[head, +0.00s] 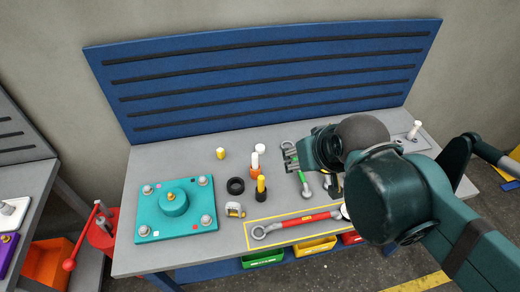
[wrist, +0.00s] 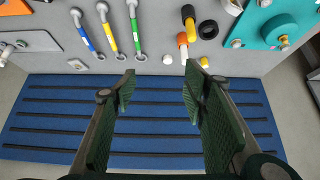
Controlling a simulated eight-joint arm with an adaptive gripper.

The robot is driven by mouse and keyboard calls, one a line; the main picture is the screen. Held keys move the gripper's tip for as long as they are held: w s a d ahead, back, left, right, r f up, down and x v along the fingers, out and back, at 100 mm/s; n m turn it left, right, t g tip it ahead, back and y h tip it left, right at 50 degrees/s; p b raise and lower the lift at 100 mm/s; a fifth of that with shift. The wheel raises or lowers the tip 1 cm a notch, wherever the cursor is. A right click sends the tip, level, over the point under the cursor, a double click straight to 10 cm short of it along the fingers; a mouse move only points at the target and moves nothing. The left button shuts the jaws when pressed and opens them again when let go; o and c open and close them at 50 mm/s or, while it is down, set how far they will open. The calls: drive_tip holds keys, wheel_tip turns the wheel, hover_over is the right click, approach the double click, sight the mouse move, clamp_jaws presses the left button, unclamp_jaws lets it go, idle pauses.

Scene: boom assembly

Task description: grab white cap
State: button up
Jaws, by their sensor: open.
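The white cap (head: 259,148) stands on the grey bench toward the back, just behind an orange bottle with a white upper part (head: 255,165). In the wrist view the white cap (wrist: 167,60) shows as a small round white top, in the gap between my fingers and beyond their tips. My gripper (head: 291,156) is open and empty, to the right of the cap in the head view. Its two green fingers are spread wide in the wrist view (wrist: 158,78). The gripper appears above the bench, apart from the cap; the exact height is unclear.
A yellow cap (head: 220,154), a black ring (head: 236,186) and a black bottle with a yellow top (head: 261,189) stand nearby. A teal plate (head: 176,232) with bolts lies left. Wrenches (wrist: 109,38) lie beside the cap. A blue slatted panel (head: 260,85) rises behind the bench.

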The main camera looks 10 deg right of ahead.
drive_tip(key=shift+w, duration=0.1)
drive_tip(key=w+a+f+n+g, duration=0.15)
drive_tip(key=w+n, duration=0.25)
drive_tip(key=w, duration=0.7)
drive_tip(key=w+f+n+g, duration=0.2)
drive_tip(key=w+f+n, duration=0.15)
drive_tip(key=w, duration=0.65)
drive_tip(key=w+a+f+n+g, duration=0.1)
drive_tip(key=w+f+n, duration=0.1)
drive_tip(key=w+f, duration=0.3)
drive_tip(key=w+f+n+g, duration=0.1)
drive_tip(key=w+f+n, duration=0.2)
drive_tip(key=f, duration=0.4)
drive_tip(key=w+a+f+n+g, duration=0.1)
drive_tip(key=w+f+n, duration=0.1)
drive_tip(key=w+f, duration=0.4)
drive_tip(key=shift+w+a+n+g, duration=0.25)
drive_tip(key=shift+w+a, duration=0.05)
drive_tip(key=shift+f, duration=0.15)
